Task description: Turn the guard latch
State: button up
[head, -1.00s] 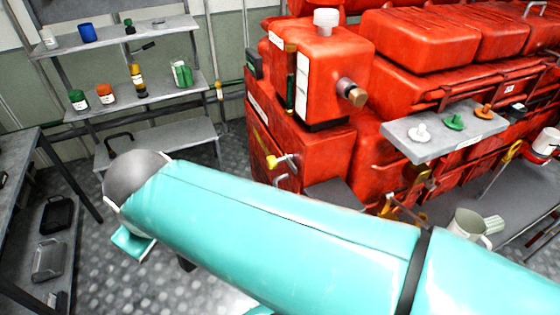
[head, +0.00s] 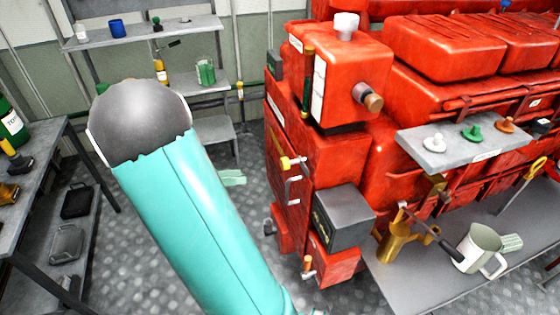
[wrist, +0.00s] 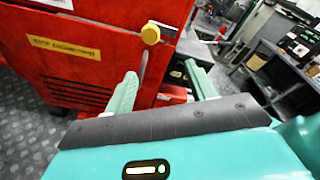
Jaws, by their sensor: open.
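What looks like the guard latch is a yellow knob (head: 285,163) with a pale metal lever, on the side of the red machine left of centre in the head view. In the wrist view the yellow knob (wrist: 150,34) sits near the top of a red panel, with the grey lever hanging below it. My gripper (wrist: 160,69) is open, its two pale green fingers apart. In the wrist picture the lever lies between the fingers and the knob just beyond them. Nothing is held. I cannot tell whether a finger touches the lever.
The red panel (wrist: 68,62) has a yellow label and vent slots. A dark grey box (head: 343,218) juts from the machine to the right of the latch. A bench at right holds a pale jug (head: 478,248). Shelves stand at the back left.

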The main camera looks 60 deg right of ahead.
aim_at(281, 164)
jog(key=s+d, duration=0.3)
jog(key=d, duration=0.1)
jog(key=s+d+f+n+h, duration=0.1)
jog(key=s+d, duration=0.2)
jog(key=d, duration=0.1)
jog(key=s+d+n+g, duration=0.1)
jog(key=s+d, duration=0.2)
jog(key=d, duration=0.1)
jog(key=shift+s+d+f+h, duration=0.1)
jog(key=shift+s+f+h, duration=0.05)
jog(key=shift+h, duration=0.15)
jog(key=c, duration=1)
jog(key=shift+o, duration=0.2)
